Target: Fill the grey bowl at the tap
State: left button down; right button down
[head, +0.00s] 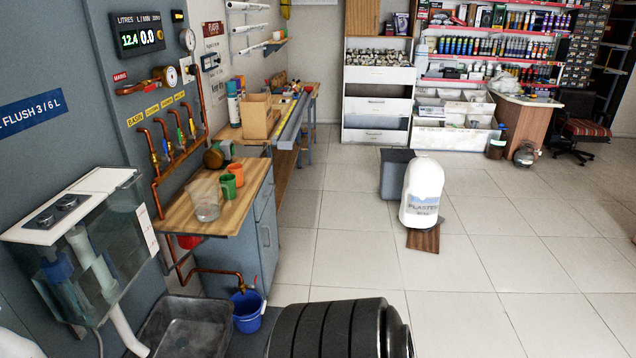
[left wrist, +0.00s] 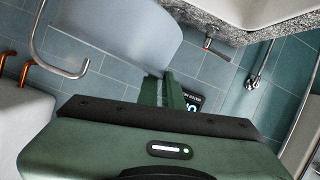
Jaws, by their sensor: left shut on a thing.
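In the left wrist view my left gripper (left wrist: 163,90) has its green fingers closed at the edge of a smooth pale grey curved thing, which I take to be the grey bowl (left wrist: 115,32). The bowl is seen from outside and tilted in the picture; its inside is hidden. A curved chrome pipe (left wrist: 68,68), perhaps a tap spout, shows left of the bowl. A small chrome fitting with a red tip (left wrist: 212,44) sits under a stone counter edge at upper right. Neither gripper nor the grey bowl shows in the head view.
In the head view a wooden-topped cabinet (head: 238,200) bears a clear jug and coloured cups. A blue bucket (head: 247,312) and dark tub (head: 180,330) stand on the floor. A white plaster container (head: 422,195) stands mid-floor. The tiled floor to the right is clear.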

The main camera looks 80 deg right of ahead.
pick_arm(q)
notch_tip(320, 180, up, 5)
jog(key=shift+r, duration=0.1)
dwell(0.3)
notch_tip(320, 180, up, 11)
jog(key=a+b, duration=0.1)
jog(key=a, duration=0.1)
jog(key=shift+s+h, duration=0.35)
jog(key=shift+h, duration=0.05)
